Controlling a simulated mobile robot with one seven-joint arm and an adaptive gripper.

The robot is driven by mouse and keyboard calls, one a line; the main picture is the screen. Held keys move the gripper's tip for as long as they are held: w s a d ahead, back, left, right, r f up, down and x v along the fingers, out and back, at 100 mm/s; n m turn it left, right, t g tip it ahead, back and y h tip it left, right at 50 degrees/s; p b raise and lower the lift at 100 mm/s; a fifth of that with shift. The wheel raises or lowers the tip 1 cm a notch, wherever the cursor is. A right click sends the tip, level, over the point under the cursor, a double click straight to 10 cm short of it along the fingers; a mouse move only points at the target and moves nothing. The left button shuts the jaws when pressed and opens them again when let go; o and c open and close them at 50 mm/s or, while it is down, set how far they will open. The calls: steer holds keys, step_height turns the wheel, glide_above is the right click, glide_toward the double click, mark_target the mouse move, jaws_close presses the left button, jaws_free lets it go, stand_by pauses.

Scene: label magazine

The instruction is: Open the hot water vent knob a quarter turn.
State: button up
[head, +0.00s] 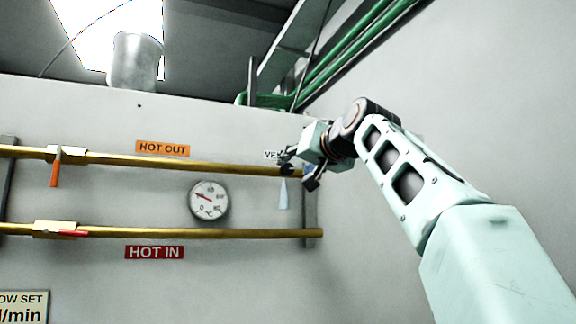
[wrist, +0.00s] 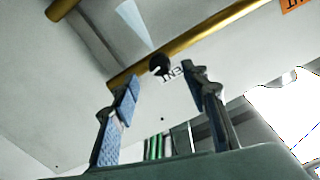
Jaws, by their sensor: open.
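The vent knob (wrist: 160,66) is small, round and black, on the brass upper pipe (wrist: 200,33) near its end. In the head view the knob (head: 287,171) is a dark spot beside my fingers, partly hidden. A partly covered white label (head: 271,155) reading "VE" is next to it. My gripper (head: 299,171) is open at the right end of the upper pipe. In the wrist view my gripper (wrist: 161,77) has its two blue-padded fingers apart, with the knob showing between the tips. I cannot tell whether either finger touches it.
A pale blue cone shape (head: 283,194) hangs below the knob. The gauge (head: 209,200) sits between the upper pipe and lower pipe (head: 200,233). Orange-handled valve (head: 55,170) and red-handled valve (head: 62,231) are far left. Green pipes (head: 350,45) run overhead; the right wall is bare.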

mark_target(289, 169)
steer(key=p+x, duration=0.2)
steer(key=x, duration=0.4)
steer(key=shift+w+a+p, duration=0.15)
steer(key=shift+w+p, duration=0.1)
steer(key=shift+p, duration=0.05)
jaws_close()
